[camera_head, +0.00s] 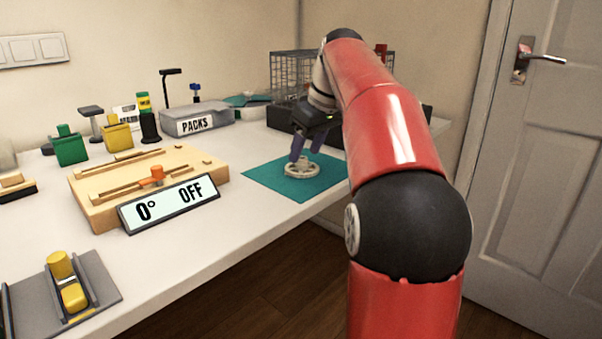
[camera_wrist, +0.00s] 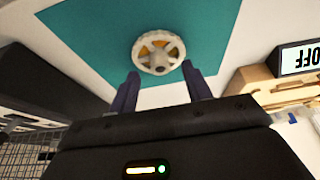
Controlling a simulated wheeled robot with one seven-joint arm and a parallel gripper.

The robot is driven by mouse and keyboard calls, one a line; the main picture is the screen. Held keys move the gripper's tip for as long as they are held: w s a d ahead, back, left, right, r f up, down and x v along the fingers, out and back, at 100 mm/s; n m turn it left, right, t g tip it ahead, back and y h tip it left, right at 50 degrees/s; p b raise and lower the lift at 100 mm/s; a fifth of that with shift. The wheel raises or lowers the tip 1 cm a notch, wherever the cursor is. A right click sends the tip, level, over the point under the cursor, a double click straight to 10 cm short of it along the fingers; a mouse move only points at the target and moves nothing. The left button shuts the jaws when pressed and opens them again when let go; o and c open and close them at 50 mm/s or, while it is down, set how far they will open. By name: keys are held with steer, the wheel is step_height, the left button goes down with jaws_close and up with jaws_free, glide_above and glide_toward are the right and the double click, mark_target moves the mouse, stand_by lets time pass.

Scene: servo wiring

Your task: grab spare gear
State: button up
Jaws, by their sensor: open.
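The spare gear (camera_head: 301,167) is a pale, spoked wheel with a raised hub. It lies on a teal mat (camera_head: 265,176) near the right end of the table. My gripper (camera_head: 306,148) is above the gear in the head view, pointing down. In the wrist view the gear (camera_wrist: 159,52) shows whole, a little beyond the fingertips. My open fingers (camera_wrist: 160,80) stand apart with the gear centred between their lines, and nothing is held. The exact height gap between fingertips and gear is hard to tell.
A wooden board with a "0° OFF" sign (camera_head: 170,203) stands left of the mat. A wire cage (camera_head: 290,78) stands behind my arm. A grey PACKS box (camera_head: 197,120) and several coloured blocks sit at the back. The table's front edge is close to the mat.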

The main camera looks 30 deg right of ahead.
steer(key=shift+x, duration=1.15)
steer(key=c, duration=1.1)
steer(key=shift+o, duration=0.2)
steer(key=shift+r, duration=0.15)
